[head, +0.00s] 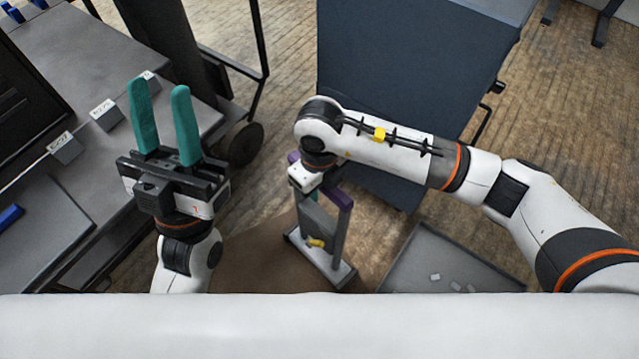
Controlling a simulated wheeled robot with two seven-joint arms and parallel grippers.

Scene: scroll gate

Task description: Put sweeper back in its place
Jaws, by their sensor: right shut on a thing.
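The sweeper appears to be the upright grey frame with purple upper parts (338,198) and a flat pale base, below my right wrist in the head view. A small yellow part shows low on it. My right gripper (313,191) points down and is shut on the sweeper's upper part; my wrist hides much of the grip. My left gripper (165,115) points up at the left, its two teal fingers apart with nothing between them. It is well away from the sweeper.
A grey tray (398,282) with several small pale pieces lies right of the sweeper. A dark blue cabinet (400,65) stands behind my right arm. A grey workbench (85,185) with small labelled blocks is at the left, near a black wheeled cart (247,143). Wooden floor shows between.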

